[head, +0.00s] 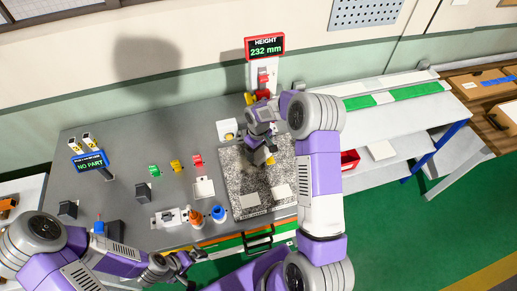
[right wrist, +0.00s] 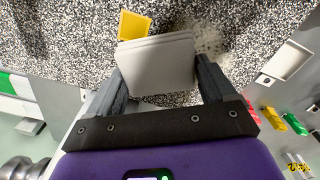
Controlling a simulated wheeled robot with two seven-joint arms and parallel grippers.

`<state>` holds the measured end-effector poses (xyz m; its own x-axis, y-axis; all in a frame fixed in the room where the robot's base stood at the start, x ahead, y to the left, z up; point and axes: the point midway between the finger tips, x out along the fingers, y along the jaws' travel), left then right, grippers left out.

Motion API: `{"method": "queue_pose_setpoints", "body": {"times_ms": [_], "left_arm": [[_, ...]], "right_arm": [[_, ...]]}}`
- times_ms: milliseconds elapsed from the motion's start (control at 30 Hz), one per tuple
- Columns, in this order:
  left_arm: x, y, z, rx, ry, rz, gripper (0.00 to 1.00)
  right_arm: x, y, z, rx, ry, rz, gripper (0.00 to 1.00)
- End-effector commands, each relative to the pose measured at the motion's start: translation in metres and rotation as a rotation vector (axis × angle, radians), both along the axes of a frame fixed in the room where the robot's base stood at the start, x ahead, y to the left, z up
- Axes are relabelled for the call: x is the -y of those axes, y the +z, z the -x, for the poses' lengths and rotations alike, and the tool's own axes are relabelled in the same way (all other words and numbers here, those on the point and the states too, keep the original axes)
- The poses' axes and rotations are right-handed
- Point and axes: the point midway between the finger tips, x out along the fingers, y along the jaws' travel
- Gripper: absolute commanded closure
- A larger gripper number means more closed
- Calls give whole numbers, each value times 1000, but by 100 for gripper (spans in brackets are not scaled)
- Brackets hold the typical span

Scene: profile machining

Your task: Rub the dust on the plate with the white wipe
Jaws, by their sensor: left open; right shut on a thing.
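The speckled grey plate (head: 236,190) lies on the grey bench; its surface fills the upper part of the right wrist view (right wrist: 60,45). My right gripper (head: 265,153) is over the plate's far half. It is shut on the white wipe (right wrist: 155,65), a folded pale pad between its two fingers. The wipe is close to the plate; I cannot tell whether it touches. A faint pale dust patch (right wrist: 208,40) shows just beside the wipe. My left gripper (head: 178,262) is open near the bench's front edge, away from the plate.
A yellow block (right wrist: 133,25) is beside the wipe; it also shows near my right gripper (head: 270,159). A red-framed height display (head: 265,47) stands behind.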

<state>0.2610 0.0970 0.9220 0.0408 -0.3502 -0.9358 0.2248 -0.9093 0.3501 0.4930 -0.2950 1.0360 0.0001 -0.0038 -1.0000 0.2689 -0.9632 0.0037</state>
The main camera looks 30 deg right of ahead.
Motion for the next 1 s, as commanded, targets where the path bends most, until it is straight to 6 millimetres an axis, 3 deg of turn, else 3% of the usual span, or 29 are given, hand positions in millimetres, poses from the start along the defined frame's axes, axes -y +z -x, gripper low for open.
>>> {"method": "queue_pose_setpoints", "body": {"times_ms": [1000], "left_arm": [[0,-8,0,0,0,0,0]], "right_arm": [[0,-10,0,0,0,0,55]]}}
